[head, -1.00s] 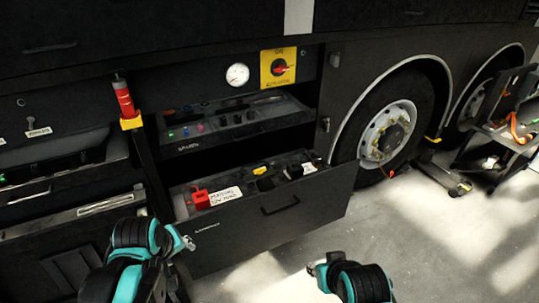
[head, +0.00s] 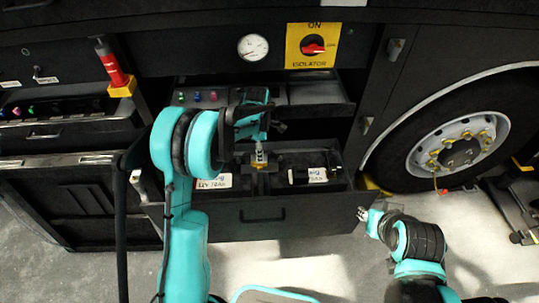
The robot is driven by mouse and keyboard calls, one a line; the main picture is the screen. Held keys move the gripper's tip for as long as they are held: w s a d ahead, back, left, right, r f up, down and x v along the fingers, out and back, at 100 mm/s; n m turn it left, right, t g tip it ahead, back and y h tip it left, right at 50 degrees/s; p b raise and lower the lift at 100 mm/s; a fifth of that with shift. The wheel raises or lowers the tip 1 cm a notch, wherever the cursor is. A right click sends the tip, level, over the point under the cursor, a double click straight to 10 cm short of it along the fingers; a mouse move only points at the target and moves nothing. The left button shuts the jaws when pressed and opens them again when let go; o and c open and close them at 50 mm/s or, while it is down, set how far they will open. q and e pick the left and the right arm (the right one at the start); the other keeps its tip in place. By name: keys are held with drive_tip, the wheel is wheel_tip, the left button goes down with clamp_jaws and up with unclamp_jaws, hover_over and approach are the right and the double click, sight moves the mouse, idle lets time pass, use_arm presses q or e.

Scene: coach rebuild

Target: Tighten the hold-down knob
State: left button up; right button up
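My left arm reaches over the open lower drawer (head: 225,228). Its gripper (head: 260,152) points down into the drawer, its tip at or just above a small yellow-orange part (head: 268,166) near the drawer's middle. This part may be the hold-down knob, but its shape is mostly hidden. I cannot tell whether the fingers are touching it or closed on it. My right gripper (head: 368,219) is outside the drawer, near its front right corner, with nothing seen in it; its finger opening is unclear.
White labels (head: 317,175) lie in the drawer. A shallow upper tray (head: 318,92) sits close above it. A gauge (head: 253,47) and a yellow isolator panel (head: 313,46) are above. A red-and-yellow post (head: 113,68) stands left, a wheel (head: 460,145) right.

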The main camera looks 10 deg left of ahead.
sight(260, 165)
use_arm(q)
wheel_tip(260, 165, down, 7)
drive_tip(key=shift+s+a+f+b, duration=0.1)
drive_tip(key=shift+s+f+b, duration=0.05)
drive_tip(key=shift+b, duration=0.95)
clamp_jaws()
